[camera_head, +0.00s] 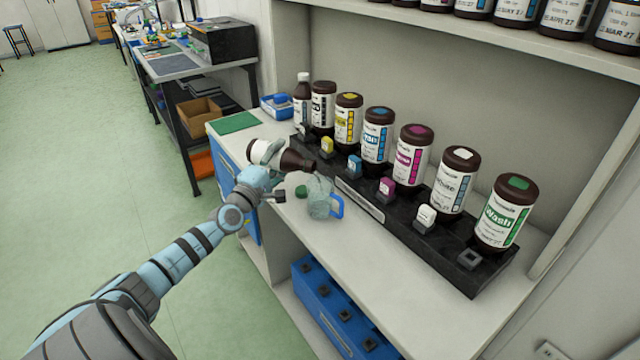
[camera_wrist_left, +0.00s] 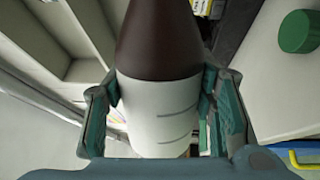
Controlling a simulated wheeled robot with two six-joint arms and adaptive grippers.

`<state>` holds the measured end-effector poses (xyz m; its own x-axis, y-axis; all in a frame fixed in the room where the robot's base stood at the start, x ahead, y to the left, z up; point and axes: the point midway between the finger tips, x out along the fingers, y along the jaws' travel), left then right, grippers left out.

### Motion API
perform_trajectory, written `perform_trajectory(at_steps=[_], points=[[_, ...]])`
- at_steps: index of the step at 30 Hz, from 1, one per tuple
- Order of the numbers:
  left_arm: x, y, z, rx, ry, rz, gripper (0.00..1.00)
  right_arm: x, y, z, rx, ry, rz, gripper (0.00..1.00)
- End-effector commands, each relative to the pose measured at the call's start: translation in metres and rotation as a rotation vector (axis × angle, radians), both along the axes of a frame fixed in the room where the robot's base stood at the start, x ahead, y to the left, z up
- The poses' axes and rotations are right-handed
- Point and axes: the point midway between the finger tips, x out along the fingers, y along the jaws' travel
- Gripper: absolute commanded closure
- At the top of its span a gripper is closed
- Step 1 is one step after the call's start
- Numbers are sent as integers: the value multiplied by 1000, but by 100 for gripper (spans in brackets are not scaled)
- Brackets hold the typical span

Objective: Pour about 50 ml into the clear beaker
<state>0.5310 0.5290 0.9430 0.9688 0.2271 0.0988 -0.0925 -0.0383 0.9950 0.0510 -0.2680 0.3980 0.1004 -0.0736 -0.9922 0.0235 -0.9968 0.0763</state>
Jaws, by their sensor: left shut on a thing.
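My left gripper (camera_head: 270,173) is shut on a dark brown bottle with a white label (camera_head: 297,160). The bottle lies nearly level in the head view, its neck pointing right. Its mouth is just above the rim of the clear beaker (camera_head: 319,205), which stands on the counter and has a blue handle. I cannot make out a stream or the liquid level. In the left wrist view, the gripper fingers (camera_wrist_left: 160,105) clasp the bottle's white label (camera_wrist_left: 158,115) from both sides. A green cap (camera_head: 301,191) lies on the counter beside the beaker. My right gripper is out of view.
A black stepped rack (camera_head: 372,209) behind the beaker holds several brown bottles and small coloured blocks. The counter's front right is clear. A shelf hangs above.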

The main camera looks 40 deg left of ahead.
Motion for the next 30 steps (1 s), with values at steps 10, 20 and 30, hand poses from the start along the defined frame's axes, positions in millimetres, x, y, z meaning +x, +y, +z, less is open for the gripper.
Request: perform_trajectory(at_steps=[10, 20, 30], points=[[0, 0, 1, 10, 1, 0, 100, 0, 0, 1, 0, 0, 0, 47], [0, 0, -1, 2, -1, 0, 100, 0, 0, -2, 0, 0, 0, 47], [-1, 7, -46, -447, -106, 3, 100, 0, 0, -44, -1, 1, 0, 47]])
